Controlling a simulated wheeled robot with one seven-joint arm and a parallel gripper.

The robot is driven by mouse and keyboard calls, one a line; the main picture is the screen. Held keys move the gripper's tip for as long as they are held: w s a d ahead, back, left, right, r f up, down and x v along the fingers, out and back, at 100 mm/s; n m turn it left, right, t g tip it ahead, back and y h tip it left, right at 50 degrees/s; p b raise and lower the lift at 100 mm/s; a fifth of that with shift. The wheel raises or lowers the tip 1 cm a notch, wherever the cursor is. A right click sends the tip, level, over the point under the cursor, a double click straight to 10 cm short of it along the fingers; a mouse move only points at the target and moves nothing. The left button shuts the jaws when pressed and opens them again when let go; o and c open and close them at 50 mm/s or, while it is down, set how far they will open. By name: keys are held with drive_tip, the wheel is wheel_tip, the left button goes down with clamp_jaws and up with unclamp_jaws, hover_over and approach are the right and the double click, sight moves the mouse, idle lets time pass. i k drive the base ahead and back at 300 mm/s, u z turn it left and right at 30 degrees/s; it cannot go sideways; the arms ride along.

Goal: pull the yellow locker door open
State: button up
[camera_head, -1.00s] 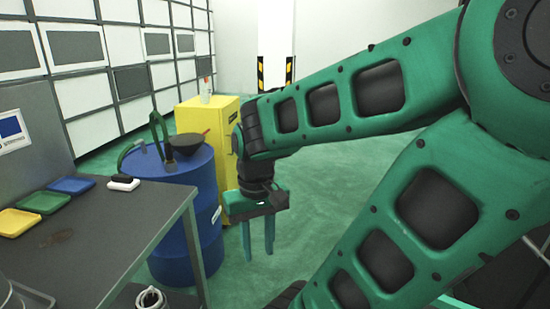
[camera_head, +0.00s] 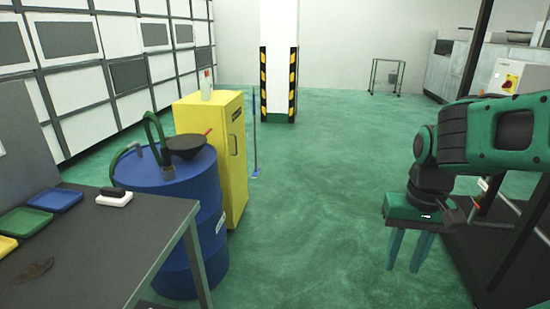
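The yellow locker (camera_head: 208,122) stands upright left of the middle, behind the blue drum. Its door (camera_head: 235,160) is on the side facing right and looks shut. A dark upright handle (camera_head: 233,145) and a small dark label show on the door. The drum hides the lower left of the locker. My gripper (camera_head: 408,255) hangs at the right, fingers pointing down, well apart from the locker. Its two fingers are apart with nothing between them.
The blue drum (camera_head: 180,235) with a black funnel (camera_head: 187,146) stands before the locker. A grey table (camera_head: 120,240) with coloured trays is at the lower left. A striped pillar (camera_head: 279,60) stands behind. The green floor (camera_head: 310,190) between locker and gripper is clear.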

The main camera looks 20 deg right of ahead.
sight(233, 115)
drive_tip(key=z, duration=0.4)
drive_tip(key=i, duration=2.85)
drive_tip(key=u, duration=0.6)
